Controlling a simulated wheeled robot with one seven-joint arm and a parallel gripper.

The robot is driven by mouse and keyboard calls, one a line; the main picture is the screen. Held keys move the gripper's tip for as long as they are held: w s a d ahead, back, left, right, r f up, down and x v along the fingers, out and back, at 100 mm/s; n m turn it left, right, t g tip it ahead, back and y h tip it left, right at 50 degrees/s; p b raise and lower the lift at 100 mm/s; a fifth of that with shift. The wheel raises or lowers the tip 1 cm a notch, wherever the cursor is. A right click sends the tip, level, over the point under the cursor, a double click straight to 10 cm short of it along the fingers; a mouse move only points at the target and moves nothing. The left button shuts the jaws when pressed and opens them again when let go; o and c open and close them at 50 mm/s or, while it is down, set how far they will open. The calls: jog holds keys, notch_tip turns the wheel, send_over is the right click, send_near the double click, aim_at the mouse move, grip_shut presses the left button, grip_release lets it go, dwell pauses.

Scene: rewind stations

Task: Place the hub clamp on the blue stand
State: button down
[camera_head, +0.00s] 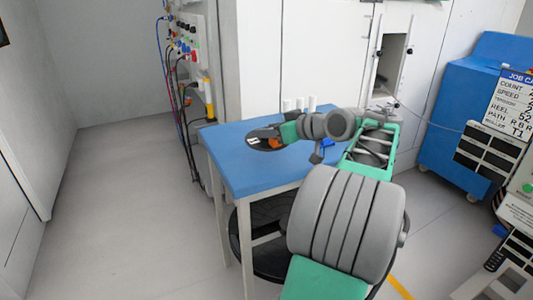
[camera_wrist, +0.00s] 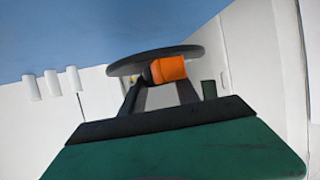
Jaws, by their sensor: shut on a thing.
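An orange piece, which looks like the hub clamp (camera_head: 274,144), is at the end of my arm over the blue-topped table. In the wrist view the orange hub clamp (camera_wrist: 168,70) sits between the dark fingers of my gripper (camera_wrist: 158,84), which is shut on it. My gripper also shows in the head view (camera_head: 280,138), just above a dark round disc (camera_head: 260,144). The disc (camera_wrist: 130,66) is close behind the clamp in the wrist view; I cannot tell whether they touch. The blue table (camera_head: 235,169) has pale legs. A small blue piece (camera_head: 327,143) is partly hidden by my arm.
Several white cylinders (camera_head: 300,104) stand at the table's far edge. Another dark round thing (camera_head: 262,245) is under the table. A panel with cables (camera_head: 187,60) is at the left, a blue cabinet (camera_head: 460,125) at the right. The floor left of the table is clear.

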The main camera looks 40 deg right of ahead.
aim_at(265, 157)
jog(key=w+f, duration=0.1)
jog(key=f, duration=0.1)
jog(key=w+f, duration=0.1)
jog(key=shift+w+d+f+b, duration=0.2)
jog(key=shift+w+d+b, duration=0.05)
jog(key=shift+w+b, duration=0.15)
jog(key=shift+w+f+b, duration=0.1)
jog(key=shift+f+b, duration=0.65)
jog(key=shift+f, duration=0.8)
jog(key=shift+f, duration=0.15)
jog(key=c, duration=0.9)
grip_release()
